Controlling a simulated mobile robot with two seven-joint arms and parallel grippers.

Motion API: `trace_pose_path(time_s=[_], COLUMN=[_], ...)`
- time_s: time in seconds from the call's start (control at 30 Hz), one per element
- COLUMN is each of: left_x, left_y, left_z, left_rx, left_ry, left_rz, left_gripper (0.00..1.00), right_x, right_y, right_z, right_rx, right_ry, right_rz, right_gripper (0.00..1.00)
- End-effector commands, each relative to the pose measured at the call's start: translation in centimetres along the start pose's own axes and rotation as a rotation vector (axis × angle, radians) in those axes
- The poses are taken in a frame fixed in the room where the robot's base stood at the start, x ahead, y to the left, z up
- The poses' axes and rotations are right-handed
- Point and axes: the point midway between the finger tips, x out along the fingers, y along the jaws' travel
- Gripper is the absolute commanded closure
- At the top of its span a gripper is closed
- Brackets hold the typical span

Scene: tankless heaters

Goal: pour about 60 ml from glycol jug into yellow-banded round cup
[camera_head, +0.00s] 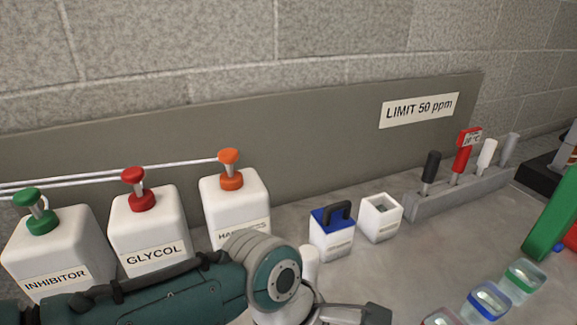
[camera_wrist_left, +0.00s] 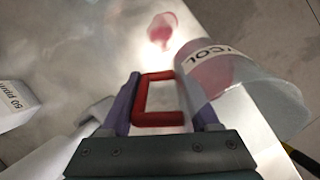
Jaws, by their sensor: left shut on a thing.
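My left gripper (camera_wrist_left: 157,100) is shut on the red handle (camera_wrist_left: 160,119) of a translucent jug (camera_wrist_left: 215,75) in the left wrist view. Its white label ends in "COL", and pink liquid shows inside. The jug looks tilted in this view; whether liquid is leaving it cannot be told. A pink patch (camera_wrist_left: 162,28) with a bright glint shows on the pale surface beyond the handle. In the head view my left wrist (camera_head: 275,280) crosses the bottom, and the held jug is out of sight. No yellow-banded cup can be made out. My right gripper is not in view.
White pump containers stand at left: INHIBITOR (camera_head: 60,250), GLYCOL (camera_head: 150,230) and an orange-topped one (camera_head: 235,205). A blue-lidded box (camera_head: 331,235), a white open box (camera_head: 380,217) and a grey rack (camera_head: 455,190) stand behind. Blue-banded (camera_head: 487,302) and green-banded (camera_head: 524,276) cups sit lower right.

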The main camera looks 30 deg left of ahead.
Motion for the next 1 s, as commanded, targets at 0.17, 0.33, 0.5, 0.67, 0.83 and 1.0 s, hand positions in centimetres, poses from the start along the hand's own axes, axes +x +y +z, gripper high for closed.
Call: trace_pose_path(time_s=[0.17, 0.33, 0.5, 0.67, 0.83, 1.0], left_x=[0.7, 1.7, 2.0, 1.9, 1.8, 1.8], left_y=[0.0, 0.0, 0.0, -0.1, -0.1, -0.1], left_z=[0.8, 0.9, 1.0, 0.9, 1.0, 1.0], left_rx=[0.0, -0.002, -0.005, -0.008, -0.008, -0.008], left_ry=[0.148, 0.28, 0.364, 0.396, 0.398, 0.397], left_rz=[0.005, 0.009, 0.013, 0.014, 0.014, 0.014], left_gripper=[1.0, 1.0, 1.0, 1.0, 1.0, 1.0], right_x=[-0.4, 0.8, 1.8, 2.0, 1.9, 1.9], right_y=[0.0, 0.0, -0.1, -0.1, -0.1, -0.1], right_z=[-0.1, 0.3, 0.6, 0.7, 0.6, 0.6], right_rx=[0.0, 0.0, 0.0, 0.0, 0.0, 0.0], right_ry=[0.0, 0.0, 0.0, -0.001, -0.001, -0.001], right_rz=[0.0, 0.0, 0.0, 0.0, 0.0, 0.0], right_gripper=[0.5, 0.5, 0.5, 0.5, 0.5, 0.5])
